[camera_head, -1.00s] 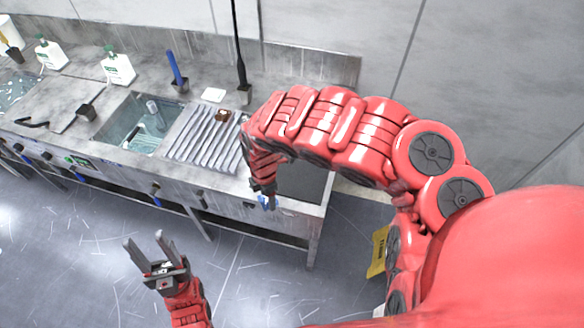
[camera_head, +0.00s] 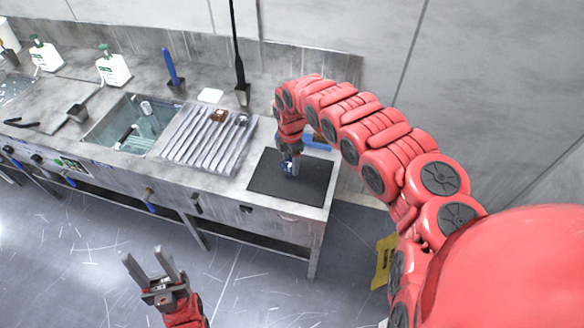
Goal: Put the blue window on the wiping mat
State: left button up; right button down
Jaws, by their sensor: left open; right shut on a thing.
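The wiping mat (camera_head: 266,183) is a dark rectangle at the right end of the steel bench. My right gripper (camera_head: 290,172) points down over the mat and is shut on the small blue window (camera_head: 289,168). The window is partly hidden by the fingers. I cannot tell whether it touches the mat. My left gripper (camera_head: 150,268) is open and empty, low in front of the bench, over the floor.
A water basin (camera_head: 130,125) lies further left. White bottles (camera_head: 113,67) stand at the back.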

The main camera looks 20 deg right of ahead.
jog(key=shift+w+d+f, duration=0.1)
jog(key=shift+w+d, duration=0.05)
jog(key=shift+d, duration=0.05)
jog(key=shift+f+p, duration=0.25)
jog(key=shift+p, duration=0.1)
jog(key=shift+a+f, duration=0.1)
jog(key=shift+f, duration=0.55)
jog(key=shift+f+p, duration=0.35)
jog(key=shift+f, duration=0.5)
